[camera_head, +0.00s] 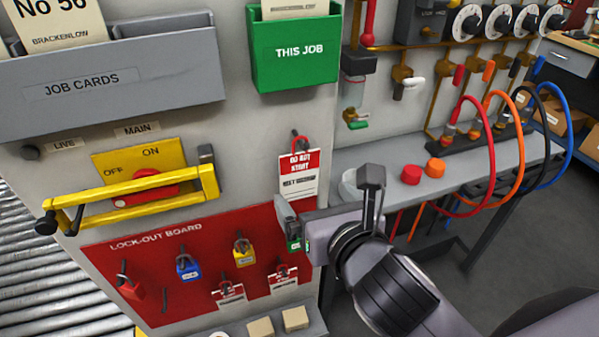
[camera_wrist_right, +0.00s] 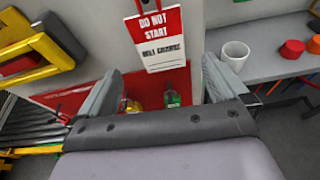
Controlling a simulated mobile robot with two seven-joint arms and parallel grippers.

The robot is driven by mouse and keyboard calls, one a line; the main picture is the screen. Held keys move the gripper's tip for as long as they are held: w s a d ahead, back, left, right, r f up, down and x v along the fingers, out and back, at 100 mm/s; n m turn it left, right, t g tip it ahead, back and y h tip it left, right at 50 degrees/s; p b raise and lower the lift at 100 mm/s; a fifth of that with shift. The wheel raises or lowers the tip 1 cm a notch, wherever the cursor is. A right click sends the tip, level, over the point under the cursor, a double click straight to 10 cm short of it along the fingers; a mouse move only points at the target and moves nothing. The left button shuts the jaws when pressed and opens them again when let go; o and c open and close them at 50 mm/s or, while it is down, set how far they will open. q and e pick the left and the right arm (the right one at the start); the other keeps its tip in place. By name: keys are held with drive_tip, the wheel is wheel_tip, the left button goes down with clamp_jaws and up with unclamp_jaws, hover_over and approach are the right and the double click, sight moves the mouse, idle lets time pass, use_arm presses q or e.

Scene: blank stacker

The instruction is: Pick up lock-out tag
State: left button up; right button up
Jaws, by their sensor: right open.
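A white and red lock-out tag (camera_head: 299,175) reading DO NOT START hangs from a hook on the grey panel, above the right end of the red lock-out board (camera_head: 130,250). It also shows in the right wrist view (camera_wrist_right: 157,40), upright and a little beyond the fingers. My right gripper (camera_head: 328,195) is open and empty, just below and right of the tag in the head view. In the right wrist view my open fingers (camera_wrist_right: 160,88) stand on either side below the tag, apart from it. Two smaller tags (camera_head: 230,292) (camera_head: 283,280) hang low on the board. My left gripper is not in view.
Blue (camera_head: 187,267), yellow (camera_head: 243,254) and red (camera_head: 131,291) padlocks hang on the board; a green one (camera_head: 293,243) is partly behind my gripper. A yellow-framed switch (camera_head: 140,190) juts out at left. A white cup (camera_wrist_right: 235,54) stands on the right shelf (camera_head: 450,160).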

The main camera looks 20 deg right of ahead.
sight(300, 177)
drive_tip(key=shift+n, duration=0.3)
drive_tip(key=shift+r+x, duration=0.15)
drive_tip(key=shift+x, duration=1.55)
drive_tip(key=shift+r+x, duration=0.15)
drive_tip(key=shift+x, duration=1.55)
drive_tip(key=shift+w+d, duration=0.1)
drive_tip(key=c, duration=1.3)
